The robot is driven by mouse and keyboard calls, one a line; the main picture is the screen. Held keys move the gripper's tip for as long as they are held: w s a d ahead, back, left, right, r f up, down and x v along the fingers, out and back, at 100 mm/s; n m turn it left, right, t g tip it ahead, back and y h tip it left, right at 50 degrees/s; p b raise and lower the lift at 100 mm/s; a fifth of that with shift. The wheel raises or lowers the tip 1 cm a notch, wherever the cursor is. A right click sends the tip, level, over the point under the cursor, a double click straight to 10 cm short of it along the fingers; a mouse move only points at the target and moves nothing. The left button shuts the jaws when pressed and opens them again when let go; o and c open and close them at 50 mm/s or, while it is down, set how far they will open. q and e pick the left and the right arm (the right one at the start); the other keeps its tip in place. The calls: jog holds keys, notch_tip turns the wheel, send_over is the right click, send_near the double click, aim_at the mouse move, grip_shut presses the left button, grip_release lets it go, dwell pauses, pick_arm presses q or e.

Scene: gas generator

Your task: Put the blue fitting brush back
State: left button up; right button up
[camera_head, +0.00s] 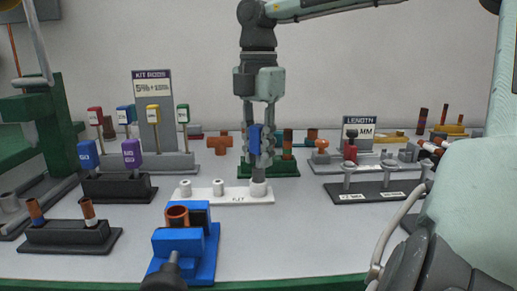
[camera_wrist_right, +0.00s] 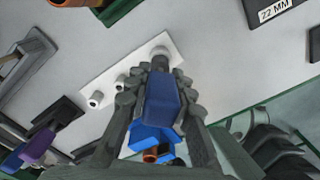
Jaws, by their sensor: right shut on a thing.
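My right gripper (camera_head: 258,130) points down and is shut on the blue fitting brush (camera_head: 254,139). In the right wrist view the blue handle (camera_wrist_right: 161,100) sits between the two fingers. The brush is upright, directly above the right socket of the white KIT stand (camera_head: 212,196); I cannot tell whether its lower end is inside that socket. The stand's other two sockets look empty. The white stand also shows in the right wrist view (camera_wrist_right: 108,80). My left gripper is not in view.
A dark rack (camera_head: 118,189) at left holds blue and purple brushes. A grey rack (camera_head: 152,164) behind holds several coloured brushes. A blue vise (camera_head: 183,243) with a copper fitting stands in front. A dark plate with posts (camera_head: 376,191) is at right.

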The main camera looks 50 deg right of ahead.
jog(key=shift+f+b, duration=1.05)
jog(key=shift+f, duration=0.4)
jog(key=o, duration=1.1)
jog(key=shift+c, duration=0.2)
notch_tip(320, 180, up, 12)
jog(key=shift+r, duration=0.1)
